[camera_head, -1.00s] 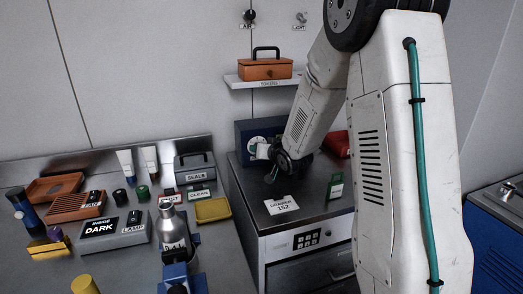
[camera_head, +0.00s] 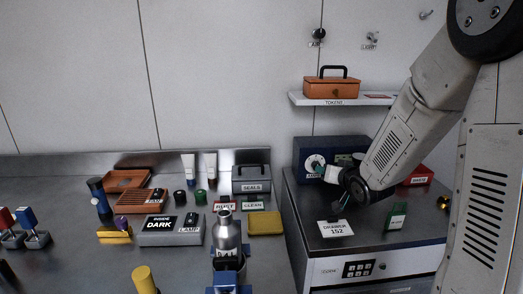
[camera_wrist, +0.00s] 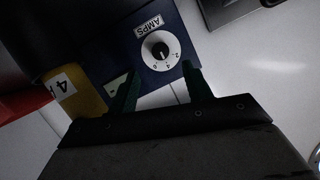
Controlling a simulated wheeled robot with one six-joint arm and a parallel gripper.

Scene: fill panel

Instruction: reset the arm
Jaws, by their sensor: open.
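My gripper (camera_head: 334,187) hangs above the counter with the drawer, just in front of the blue AMPS box (camera_head: 340,147). In the wrist view my gripper (camera_wrist: 160,92) shows two dark green fingers spread apart, with nothing between them. The AMPS box (camera_wrist: 135,55) lies ahead of the fingers, its white dial with a black knob (camera_wrist: 160,50) showing above the gap. I cannot tell whether a finger touches the box. A yellow piece marked 4 (camera_wrist: 75,92) shows left of the fingers.
A card reading DRAWER 152 (camera_head: 337,229) and a green block (camera_head: 396,217) stand near the counter's front. A red box (camera_head: 418,175) sits behind my arm. A shelf (camera_head: 375,99) holds an orange TOKENS box (camera_head: 331,88). The left bench (camera_head: 70,260) carries a silver bottle (camera_head: 226,232) and several items.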

